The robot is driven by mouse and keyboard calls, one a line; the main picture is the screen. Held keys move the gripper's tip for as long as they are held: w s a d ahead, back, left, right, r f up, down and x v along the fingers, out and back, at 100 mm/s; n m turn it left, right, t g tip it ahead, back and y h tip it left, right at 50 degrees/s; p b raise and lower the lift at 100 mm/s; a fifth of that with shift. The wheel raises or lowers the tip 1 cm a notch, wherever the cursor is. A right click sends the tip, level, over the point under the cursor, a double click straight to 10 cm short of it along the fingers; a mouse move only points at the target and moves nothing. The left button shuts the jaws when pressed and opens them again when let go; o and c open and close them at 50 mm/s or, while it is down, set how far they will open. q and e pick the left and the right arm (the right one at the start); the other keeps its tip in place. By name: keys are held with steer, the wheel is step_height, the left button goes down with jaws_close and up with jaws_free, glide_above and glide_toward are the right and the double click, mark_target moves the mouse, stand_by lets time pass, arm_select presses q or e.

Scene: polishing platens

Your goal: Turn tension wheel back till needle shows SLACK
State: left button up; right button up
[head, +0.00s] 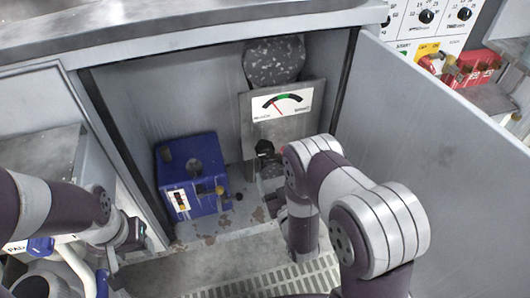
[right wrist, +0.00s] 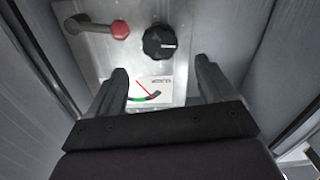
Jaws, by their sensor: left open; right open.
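The tension gauge (head: 268,112) is a white dial on a metal plate inside the open bay. Its red needle lies left of the green band in the head view; the end labels are too small to read. In the right wrist view the dial (right wrist: 165,98) appears upside down. The black tension wheel (right wrist: 158,43) sits on the same plate, and shows below the dial in the head view (head: 265,148). My right gripper (right wrist: 162,68) is open, its fingers apart and short of the wheel, empty. My left gripper (head: 130,236) is open at the left, away from the gauge.
A red-tipped lever (right wrist: 120,30) is beside the wheel. A blue box (head: 192,160) stands on the bay floor at left. The open door (head: 440,145) bounds the right side, and a grey ledge (head: 190,30) runs above. A grating (head: 270,282) lies in front.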

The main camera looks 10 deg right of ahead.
mark_target(266, 154)
steer(key=w+b, duration=0.1)
steer(key=w, duration=0.3)
steer(key=w+b, duration=0.2)
steer(key=w, duration=0.3)
steer(key=shift+w+a+f, duration=0.15)
steer(key=shift+w+f, duration=0.05)
steer(key=shift+w, duration=0.05)
steer(key=shift+w+r, duration=0.15)
steer(key=shift+w, duration=0.35)
steer(key=c, duration=1)
